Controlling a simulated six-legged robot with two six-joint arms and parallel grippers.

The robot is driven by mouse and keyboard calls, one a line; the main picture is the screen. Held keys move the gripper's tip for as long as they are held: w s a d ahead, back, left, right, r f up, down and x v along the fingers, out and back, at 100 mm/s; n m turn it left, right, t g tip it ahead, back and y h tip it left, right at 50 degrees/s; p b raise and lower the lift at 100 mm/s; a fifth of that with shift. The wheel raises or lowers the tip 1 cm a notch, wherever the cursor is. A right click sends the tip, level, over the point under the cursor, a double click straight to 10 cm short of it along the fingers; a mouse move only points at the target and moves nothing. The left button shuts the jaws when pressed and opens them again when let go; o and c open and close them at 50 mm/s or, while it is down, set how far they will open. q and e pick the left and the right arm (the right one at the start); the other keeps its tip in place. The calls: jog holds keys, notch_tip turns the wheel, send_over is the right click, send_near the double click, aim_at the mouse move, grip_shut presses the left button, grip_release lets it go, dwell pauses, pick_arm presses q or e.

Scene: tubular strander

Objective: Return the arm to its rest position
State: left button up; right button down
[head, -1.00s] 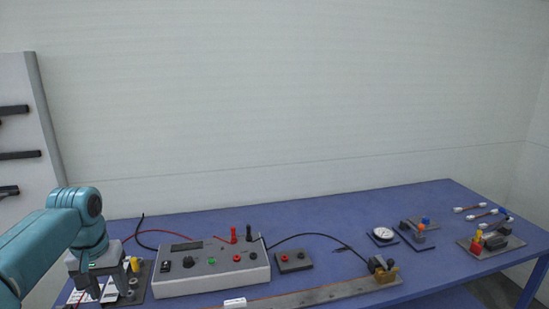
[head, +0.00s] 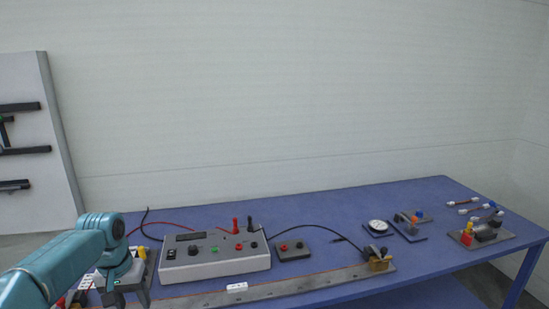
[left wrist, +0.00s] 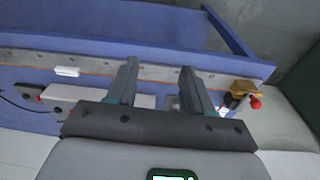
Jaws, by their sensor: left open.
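My left arm (head: 62,262) comes in from the left in the head view, bent at the elbow. My left gripper (head: 128,296) hangs at the bottom left, in front of the bench's near-left part, partly cut off by the frame edge. In the left wrist view my left gripper (left wrist: 160,82) shows two parallel fingers apart with nothing between them. The blue bench (left wrist: 100,38) lies beyond the fingers there. My right gripper is in neither view.
A wall panel (head: 50,130) stands at the left.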

pick_arm(q)
jog(key=s+d+f+h, duration=0.1)
jog(key=s+d+f, duration=0.25)
jog(key=f, duration=0.45)
jog(key=s+d+f+m+h, duration=0.1)
jog(key=s+d+f, duration=0.1)
jog(key=d+f, duration=0.4)
jog(key=s+d+f+h, duration=0.1)
jog(key=s+d+f, duration=0.15)
jog(key=f, duration=0.65)
jog(key=s+d+f, duration=0.2)
jog(key=s+f, duration=0.1)
jog(key=s, duration=0.4)
jog(key=s+d+f, duration=0.3)
jog(key=s, duration=0.3)
jog(key=s+d+f+n, duration=0.1)
jog(key=s+d+f, duration=0.1)
jog(key=s, duration=0.5)
jog(key=shift+s+d+f+g+h, duration=0.3)
jog(key=shift+d+f+h, duration=0.1)
